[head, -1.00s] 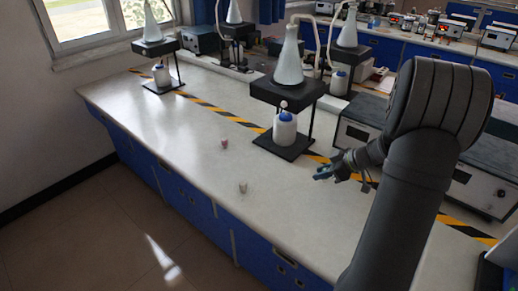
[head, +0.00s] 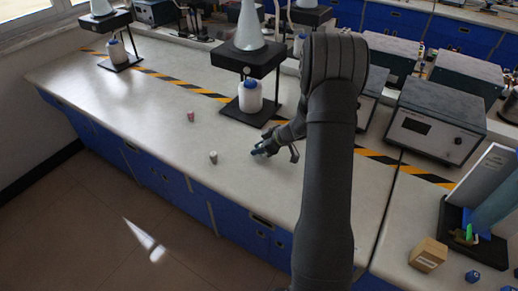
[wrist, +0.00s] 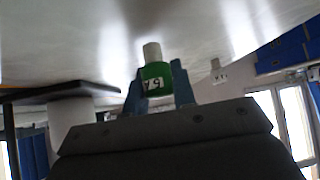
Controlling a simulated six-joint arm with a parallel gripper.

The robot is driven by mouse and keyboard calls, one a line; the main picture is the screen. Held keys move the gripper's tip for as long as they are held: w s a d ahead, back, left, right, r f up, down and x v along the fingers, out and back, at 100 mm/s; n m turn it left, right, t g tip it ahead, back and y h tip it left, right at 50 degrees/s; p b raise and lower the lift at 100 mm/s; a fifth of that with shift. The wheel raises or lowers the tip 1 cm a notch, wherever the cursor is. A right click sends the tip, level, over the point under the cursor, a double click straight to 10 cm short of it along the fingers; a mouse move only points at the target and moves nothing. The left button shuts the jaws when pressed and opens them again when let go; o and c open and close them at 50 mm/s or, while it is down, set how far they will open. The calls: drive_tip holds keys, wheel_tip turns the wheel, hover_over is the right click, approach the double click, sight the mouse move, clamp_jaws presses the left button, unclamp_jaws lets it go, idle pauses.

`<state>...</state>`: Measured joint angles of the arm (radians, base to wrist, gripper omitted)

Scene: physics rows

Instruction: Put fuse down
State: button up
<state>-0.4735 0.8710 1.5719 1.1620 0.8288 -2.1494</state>
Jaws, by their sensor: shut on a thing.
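My gripper (head: 262,150) is low over the white bench, to the right of a small grey fuse-like piece (head: 213,157). In the wrist view, its blue fingers (wrist: 158,90) are shut on a green fuse (wrist: 155,76) with a white end and a white label. The wrist picture is upside down, with the bench top above. The fuse's white end points toward the bench; I cannot tell if it touches. In the head view the held fuse is too small and hidden to make out. The grey piece also shows in the wrist view (wrist: 217,70), standing apart.
A small pink piece (head: 191,116) stands farther back left. A white bottle with a blue cap (head: 250,98) sits under a black stand (head: 246,60) behind my gripper. At right are a grey instrument (head: 436,120) and a cardboard box (head: 428,254). Bench front is mostly clear.

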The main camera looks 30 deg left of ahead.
drive_tip(key=shift+f, duration=0.2)
drive_tip(key=shift+f, duration=0.1)
drive_tip(key=o, duration=1)
drive_tip(key=shift+d+r, duration=0.2)
drive_tip(key=shift+r, duration=0.05)
drive_tip(key=v, duration=1.1)
drive_tip(key=shift+d+r, duration=0.2)
drive_tip(key=shift+d, duration=0.05)
